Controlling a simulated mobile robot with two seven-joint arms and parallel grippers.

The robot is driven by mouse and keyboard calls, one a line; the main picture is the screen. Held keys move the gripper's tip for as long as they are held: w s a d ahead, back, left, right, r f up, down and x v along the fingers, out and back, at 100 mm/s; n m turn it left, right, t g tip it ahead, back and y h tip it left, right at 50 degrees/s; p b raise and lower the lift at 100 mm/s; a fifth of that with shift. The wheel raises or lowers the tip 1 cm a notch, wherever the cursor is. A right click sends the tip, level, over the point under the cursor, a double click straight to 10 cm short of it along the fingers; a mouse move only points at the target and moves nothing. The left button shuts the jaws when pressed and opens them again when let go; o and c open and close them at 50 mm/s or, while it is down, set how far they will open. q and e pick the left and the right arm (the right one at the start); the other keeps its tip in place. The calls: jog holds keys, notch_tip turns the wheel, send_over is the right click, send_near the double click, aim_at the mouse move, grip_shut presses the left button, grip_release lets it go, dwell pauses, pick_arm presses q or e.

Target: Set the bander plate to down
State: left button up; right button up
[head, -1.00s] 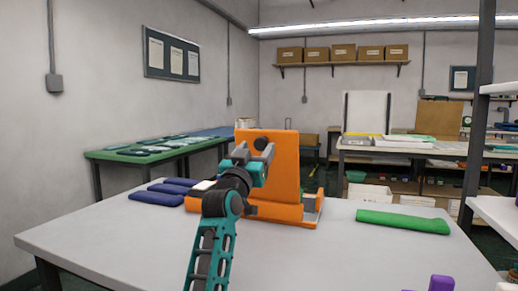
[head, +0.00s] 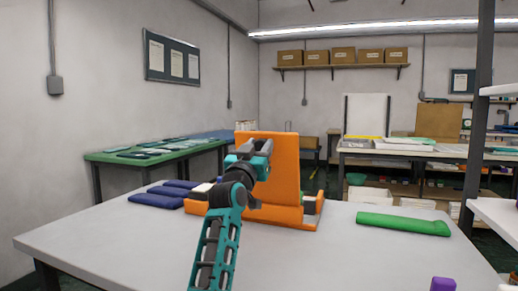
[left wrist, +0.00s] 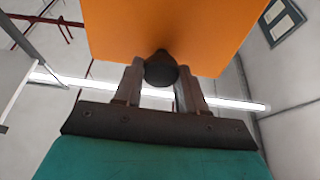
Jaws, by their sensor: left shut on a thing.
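The bander plate (head: 283,165) is a flat orange panel standing up from its orange base (head: 290,223) on the table, leaning little if at all. A dark round knob (left wrist: 161,70) sticks out near its free edge. My left gripper (head: 262,150) is at the upper part of the plate, its fingers closed around the knob in the left wrist view (left wrist: 160,88). The gripper and arm hide the knob and part of the plate in the head view. My right gripper is not in view.
The light grey table (head: 130,235) holds several dark blue folded pieces (head: 158,200) left of the bander and a green roll (head: 403,223) to its right. A purple object (head: 443,284) shows at the bottom right. The table's front is mostly clear.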

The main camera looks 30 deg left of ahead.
pick_arm(q)
grip_shut()
